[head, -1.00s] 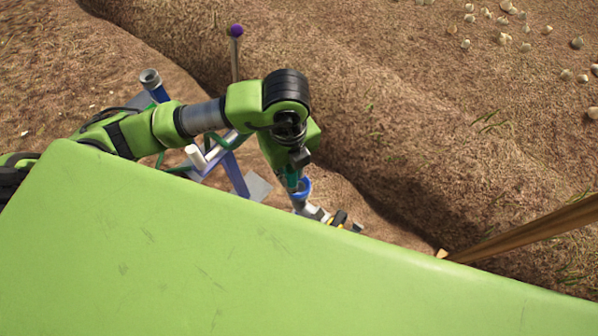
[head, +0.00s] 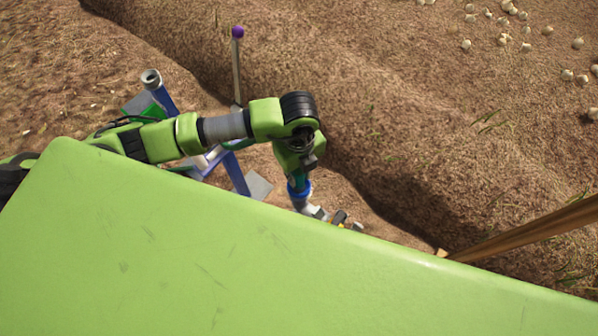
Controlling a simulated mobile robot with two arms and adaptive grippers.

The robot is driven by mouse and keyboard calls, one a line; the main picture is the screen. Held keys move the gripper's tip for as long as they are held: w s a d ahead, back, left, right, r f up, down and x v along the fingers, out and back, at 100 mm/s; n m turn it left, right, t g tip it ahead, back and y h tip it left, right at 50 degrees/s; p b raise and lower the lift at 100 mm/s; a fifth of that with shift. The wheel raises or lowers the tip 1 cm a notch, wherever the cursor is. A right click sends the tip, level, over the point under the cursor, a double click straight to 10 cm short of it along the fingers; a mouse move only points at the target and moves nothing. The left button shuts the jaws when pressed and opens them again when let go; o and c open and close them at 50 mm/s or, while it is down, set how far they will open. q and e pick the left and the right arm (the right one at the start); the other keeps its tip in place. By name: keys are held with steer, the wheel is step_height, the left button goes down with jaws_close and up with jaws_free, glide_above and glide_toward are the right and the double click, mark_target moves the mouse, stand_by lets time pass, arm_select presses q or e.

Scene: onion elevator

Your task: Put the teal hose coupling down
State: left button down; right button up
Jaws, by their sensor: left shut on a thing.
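My left gripper (head: 302,164) points down near the middle of the head view and is shut on the teal hose coupling (head: 297,182). Only a small part of the coupling shows below the dark jaws. It meets the blue ring (head: 300,192) of a grey pipe (head: 303,204) just beneath it. I cannot tell how deep the coupling sits in the ring or whether it only overlaps it in the view. My right gripper is not in view.
A blue frame (head: 237,175) stands behind my left arm, with a grey-topped blue post (head: 152,79) at the left. A thin post has a purple knob (head: 238,32). A wooden pole (head: 530,231) slants in at right. Pale bulbs (head: 527,47) lie on the soil beyond the ridge.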

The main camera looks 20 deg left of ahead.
arm_select(q)
steer(key=shift+f, duration=0.35)
steer(key=c, duration=1.8)
jaws_free()
steer(key=shift+r, duration=0.1)
step_height(320, 180, up, 13)
steer(key=shift+f+b, duration=0.2)
steer(key=shift+b, duration=0.15)
